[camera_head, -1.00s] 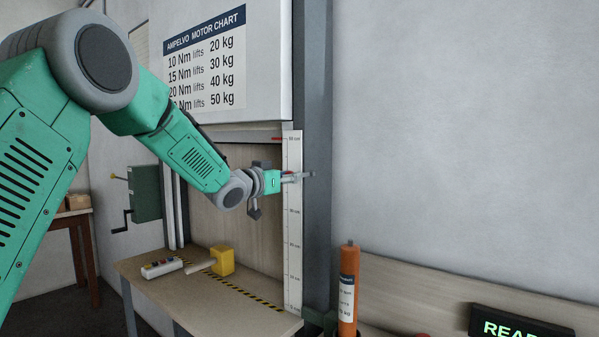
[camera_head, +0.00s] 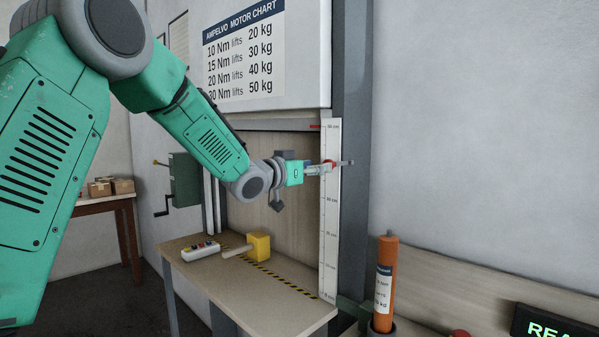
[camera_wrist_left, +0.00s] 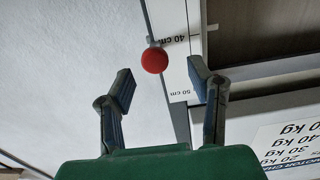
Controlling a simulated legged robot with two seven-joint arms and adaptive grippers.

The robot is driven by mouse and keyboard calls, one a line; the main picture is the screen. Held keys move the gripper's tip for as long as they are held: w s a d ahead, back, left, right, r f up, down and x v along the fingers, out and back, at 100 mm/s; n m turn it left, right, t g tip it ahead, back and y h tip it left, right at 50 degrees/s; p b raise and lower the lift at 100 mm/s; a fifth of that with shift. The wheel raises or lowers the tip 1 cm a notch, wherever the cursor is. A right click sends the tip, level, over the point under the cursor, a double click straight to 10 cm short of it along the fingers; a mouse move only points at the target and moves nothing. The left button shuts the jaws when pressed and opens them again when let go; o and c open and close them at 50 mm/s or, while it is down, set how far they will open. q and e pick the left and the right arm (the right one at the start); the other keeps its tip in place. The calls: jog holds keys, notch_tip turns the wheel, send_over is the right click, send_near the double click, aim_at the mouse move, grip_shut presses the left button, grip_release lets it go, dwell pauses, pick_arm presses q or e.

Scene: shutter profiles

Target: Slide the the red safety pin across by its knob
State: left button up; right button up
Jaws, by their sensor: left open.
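The red safety pin's round knob (camera_wrist_left: 154,60) shows in the left wrist view, just beyond and between the fingertips of my left gripper (camera_wrist_left: 160,72). A thin grey rod runs up from the knob. The fingers stand apart on either side, with nothing gripped. The fingers partly hide the knob there. My right gripper is out of view.
A worktop (camera_head: 285,310) below carries a yellow-headed mallet (camera_head: 259,246) and a button box (camera_head: 200,250). A grey post (camera_head: 352,90) stands right of the scale. An orange cylinder (camera_head: 386,270) stands at lower right. A crank box (camera_head: 184,180) is on the left.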

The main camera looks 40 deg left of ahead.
pick_arm(q)
jog(key=s+a, duration=0.1)
jog(key=s, duration=0.6)
jog(key=shift+s, duration=0.15)
jog(key=shift+d, duration=0.1)
jog(key=shift+f, duration=0.15)
